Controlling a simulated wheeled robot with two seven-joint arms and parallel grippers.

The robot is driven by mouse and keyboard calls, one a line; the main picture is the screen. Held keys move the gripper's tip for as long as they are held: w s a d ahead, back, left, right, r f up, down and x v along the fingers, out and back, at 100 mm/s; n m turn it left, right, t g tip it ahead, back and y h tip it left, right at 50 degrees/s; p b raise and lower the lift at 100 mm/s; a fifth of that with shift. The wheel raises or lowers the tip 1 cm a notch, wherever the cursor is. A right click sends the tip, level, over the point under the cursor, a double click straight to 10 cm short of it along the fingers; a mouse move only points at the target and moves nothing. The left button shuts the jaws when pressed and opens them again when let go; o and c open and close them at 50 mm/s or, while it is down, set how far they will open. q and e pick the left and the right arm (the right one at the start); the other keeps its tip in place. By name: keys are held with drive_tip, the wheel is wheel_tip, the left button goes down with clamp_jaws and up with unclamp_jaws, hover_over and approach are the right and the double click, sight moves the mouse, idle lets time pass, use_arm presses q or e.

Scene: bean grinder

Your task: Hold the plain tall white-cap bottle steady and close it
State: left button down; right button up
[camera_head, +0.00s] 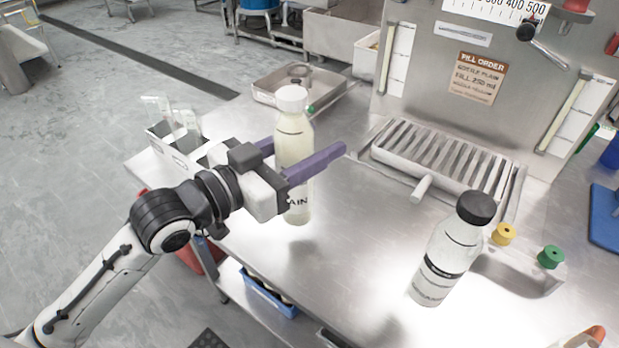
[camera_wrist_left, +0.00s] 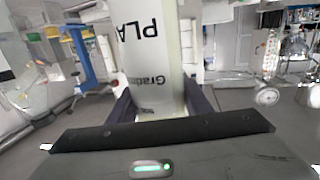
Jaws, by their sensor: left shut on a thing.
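The plain tall bottle (camera_head: 294,146) with a white cap (camera_head: 292,98) on top stands upright near the left part of the steel table. Its label, with partly readable lettering, also shows in the left wrist view (camera_wrist_left: 155,55). My left gripper (camera_head: 312,158) is shut around the bottle's body, one purple finger on each side. In the left wrist view the fingers lie on both sides of the bottle's lower part. I cannot tell how tightly the cap sits. My right gripper is not in view.
A second bottle with a black cap (camera_head: 451,250) stands at the right front. A slotted drain rack (camera_head: 440,155) lies at the back. A steel tray (camera_head: 330,88) is behind the white-cap bottle. The middle of the table is clear.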

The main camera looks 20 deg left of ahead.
use_arm(q)
drive_tip(key=shift+f, duration=0.3)
drive_tip(key=shift+f, duration=0.1)
drive_tip(key=shift+f+b, duration=0.3)
drive_tip(key=shift+f, duration=1.55)
drive_tip(key=shift+f, duration=0.15)
drive_tip(key=c, duration=0.9)
unclamp_jaws()
